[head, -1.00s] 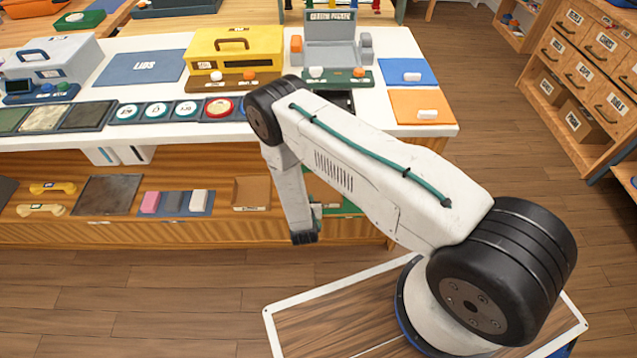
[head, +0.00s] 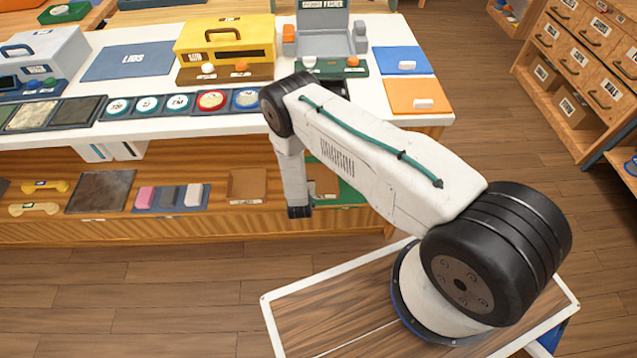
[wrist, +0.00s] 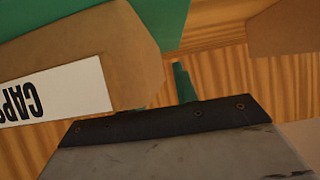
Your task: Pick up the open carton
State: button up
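A brown carton (head: 247,186) that looks open-topped sits on the lower wooden shelf, left of my arm. A second brown carton (head: 322,180) stands on a green mat on that shelf, partly hidden behind my arm. In the wrist view a brown carton labelled CAPS (wrist: 130,50) fills the left, its label upside down, with green behind it. Another brown cardboard piece (wrist: 285,28) shows at upper right; I cannot tell which carton it is. My gripper (head: 299,211) points down at the shelf front, right of the first carton.
Pink, grey and white blocks (head: 172,196) lie on a blue mat left of the carton. A dark plate (head: 101,191) and yellow handsets (head: 45,186) are farther left. The white tabletop (head: 150,125) overhangs the shelf. Floor in front of the shelf is clear.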

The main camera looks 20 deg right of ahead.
grip_shut()
jog(key=shift+r, duration=0.15)
